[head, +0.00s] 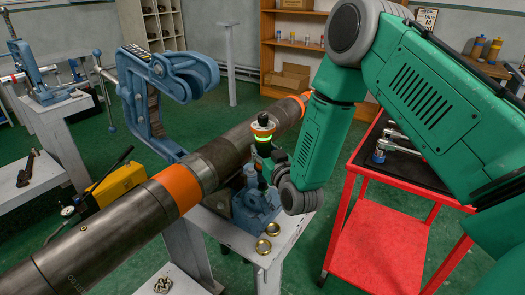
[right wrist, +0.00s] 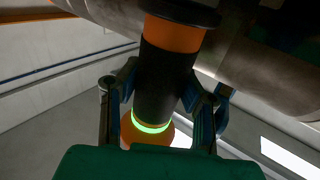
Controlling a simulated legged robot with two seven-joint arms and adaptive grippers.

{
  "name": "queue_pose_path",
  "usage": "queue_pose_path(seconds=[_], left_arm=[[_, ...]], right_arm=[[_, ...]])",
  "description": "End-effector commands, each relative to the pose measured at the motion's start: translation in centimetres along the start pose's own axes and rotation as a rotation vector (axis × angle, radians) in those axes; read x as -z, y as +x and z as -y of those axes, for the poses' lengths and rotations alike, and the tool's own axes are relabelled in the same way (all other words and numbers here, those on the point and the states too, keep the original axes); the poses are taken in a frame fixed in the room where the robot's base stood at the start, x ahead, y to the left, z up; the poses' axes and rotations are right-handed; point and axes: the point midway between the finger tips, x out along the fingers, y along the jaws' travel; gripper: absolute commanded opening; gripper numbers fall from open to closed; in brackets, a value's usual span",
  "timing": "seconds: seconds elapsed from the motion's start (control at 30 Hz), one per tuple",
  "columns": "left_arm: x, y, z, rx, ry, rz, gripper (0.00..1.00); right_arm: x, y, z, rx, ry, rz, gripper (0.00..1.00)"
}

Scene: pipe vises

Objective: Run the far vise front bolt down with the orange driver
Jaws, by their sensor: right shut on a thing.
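The orange driver (head: 263,131) stands roughly upright beside the pipe, with a black knob on top, an orange collar and a lit green ring. My right gripper (head: 268,170) is shut on its dark body; in the right wrist view the fingers close around the black barrel (right wrist: 165,80). A blue vise base (head: 255,208) sits on a white stand directly below the driver. A blue vise yoke (head: 155,85) is swung up behind the pipe. The front bolt is hidden behind the gripper and driver. My left gripper is out of view.
A long grey pipe (head: 115,225) with orange bands crosses diagonally next to the driver. Two brass rings (head: 268,237) lie on the stand. A red cart (head: 375,235) with tools stands at right. Another blue vise (head: 35,75) is on a table at far left.

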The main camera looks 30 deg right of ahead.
Motion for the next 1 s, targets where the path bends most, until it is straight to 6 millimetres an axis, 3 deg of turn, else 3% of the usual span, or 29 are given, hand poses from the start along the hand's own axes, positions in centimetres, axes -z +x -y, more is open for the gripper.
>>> queue_pose_path(seconds=[0.6,1.0], left_arm=[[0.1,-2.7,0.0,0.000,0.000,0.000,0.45],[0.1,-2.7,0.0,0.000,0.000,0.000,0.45]], right_arm=[[3.9,0.2,0.1,0.000,0.001,-0.013,0.00],[4.0,0.2,0.1,0.000,0.001,-0.013,0.00]])
